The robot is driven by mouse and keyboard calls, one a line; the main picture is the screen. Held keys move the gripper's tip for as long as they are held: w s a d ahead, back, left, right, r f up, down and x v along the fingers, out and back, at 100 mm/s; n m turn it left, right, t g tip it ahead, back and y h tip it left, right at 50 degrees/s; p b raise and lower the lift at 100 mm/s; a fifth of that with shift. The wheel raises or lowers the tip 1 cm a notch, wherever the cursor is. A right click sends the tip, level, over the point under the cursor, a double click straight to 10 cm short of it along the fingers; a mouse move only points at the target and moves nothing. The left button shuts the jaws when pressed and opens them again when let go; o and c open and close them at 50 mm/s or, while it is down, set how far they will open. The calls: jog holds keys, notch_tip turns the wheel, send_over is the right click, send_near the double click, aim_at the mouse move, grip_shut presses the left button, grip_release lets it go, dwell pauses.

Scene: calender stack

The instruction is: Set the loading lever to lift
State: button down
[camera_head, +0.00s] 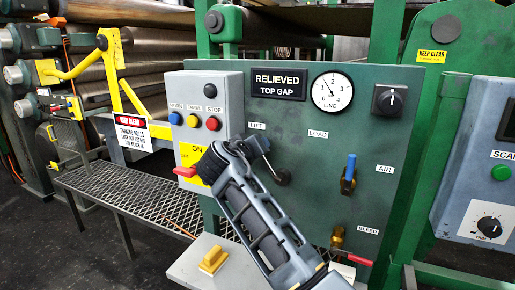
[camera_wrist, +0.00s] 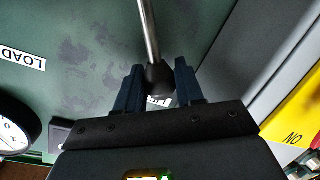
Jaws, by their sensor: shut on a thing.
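The loading lever (camera_head: 282,177) is on the green panel, with its round dark pivot showing below and between the LIFT label (camera_head: 257,126) and the LOAD label (camera_head: 318,134). My gripper (camera_head: 262,147) is at the lever's upper end, just under the LIFT label. In the wrist view my gripper (camera_wrist: 159,82) is shut on the dark knob of the lever (camera_wrist: 149,30), whose metal rod runs away upward. The LIFT label is mostly hidden behind the knob and fingers there. The lever leans up and left, toward LIFT. My arm hides part of the panel.
A sign (camera_head: 278,84) reads RELIEVED, TOP GAP, beside a LINE gauge (camera_head: 332,91). A grey button box (camera_head: 209,90) stands close left of my gripper. A blue AIR valve handle (camera_head: 349,172) and a brass BLEED valve (camera_head: 337,237) are to the right.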

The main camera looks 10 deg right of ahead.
jog(key=shift+a+r, duration=0.1)
jog(key=c, duration=0.8)
grip_release()
jog(key=shift+b+v, duration=0.7)
jog(key=shift+v, duration=3.1)
